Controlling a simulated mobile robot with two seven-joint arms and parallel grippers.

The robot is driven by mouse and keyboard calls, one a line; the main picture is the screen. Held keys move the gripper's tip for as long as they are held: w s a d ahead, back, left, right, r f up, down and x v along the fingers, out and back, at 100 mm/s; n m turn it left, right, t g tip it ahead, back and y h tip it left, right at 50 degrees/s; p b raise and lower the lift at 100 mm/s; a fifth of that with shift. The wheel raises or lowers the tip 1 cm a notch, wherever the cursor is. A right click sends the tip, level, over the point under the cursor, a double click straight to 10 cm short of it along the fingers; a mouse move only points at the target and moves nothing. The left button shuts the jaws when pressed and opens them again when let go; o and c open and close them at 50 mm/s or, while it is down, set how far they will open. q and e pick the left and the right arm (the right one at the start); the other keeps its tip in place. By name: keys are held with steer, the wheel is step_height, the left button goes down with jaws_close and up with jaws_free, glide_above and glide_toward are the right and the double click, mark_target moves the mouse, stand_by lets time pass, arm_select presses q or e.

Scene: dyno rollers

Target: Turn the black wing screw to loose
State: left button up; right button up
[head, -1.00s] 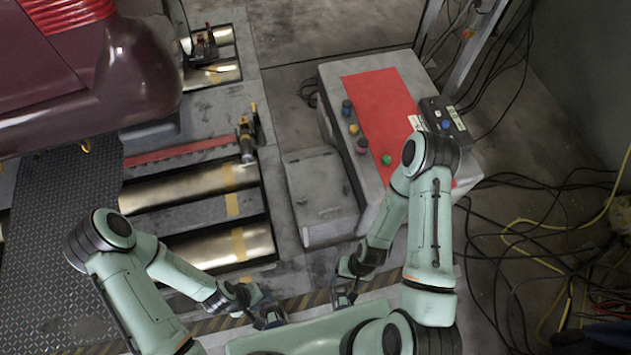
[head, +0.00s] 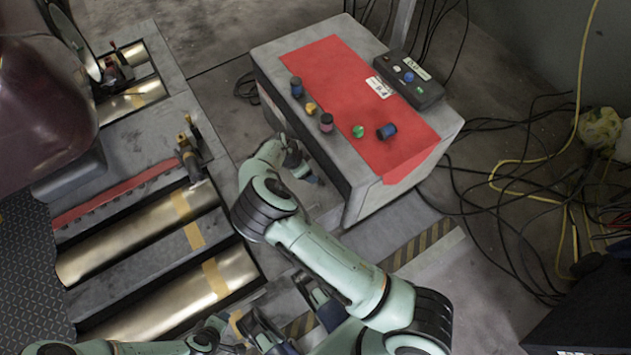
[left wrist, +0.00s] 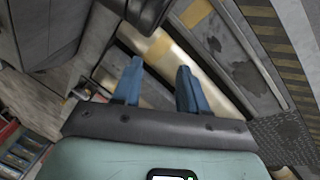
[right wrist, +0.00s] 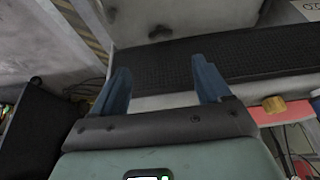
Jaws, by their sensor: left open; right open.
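I cannot clearly make out the black wing screw. A small dark and yellow fitting (head: 190,155) stands by the far end of the near rollers, and a dark fitting with red parts (head: 115,72) stands further back; their details are too small to tell. My right gripper (head: 311,177) is open and empty beside the cabinet's left side in the head view. Its blue fingers (right wrist: 160,85) are spread before a black ribbed surface. My left gripper is low in the head view, partly hidden; in the left wrist view its blue fingers (left wrist: 157,85) are spread with nothing between them.
A grey cabinet (head: 272,52) with a red top (head: 340,60) carries several coloured knobs and a black control box (head: 412,82). Brass rollers (head: 140,235) lie at left, near the dark red car (head: 40,110). Cables (head: 500,220) cover the floor at right.

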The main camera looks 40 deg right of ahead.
mark_target(320, 179)
arm_select(q)
steer(key=s+a+f+g+b, duration=0.1)
steer(key=s+f+g+b, duration=0.1)
steer(key=s+f, duration=0.3)
steer(key=shift+s+a+f+b, duration=0.2)
steer(key=shift+f+b, duration=0.2)
steer(key=shift+b, duration=0.25)
arm_select(e)
steer(key=x, duration=1.3)
steer(key=shift+d, duration=0.1)
steer(key=c, duration=1.1)
steer(key=shift+o, duration=0.2)
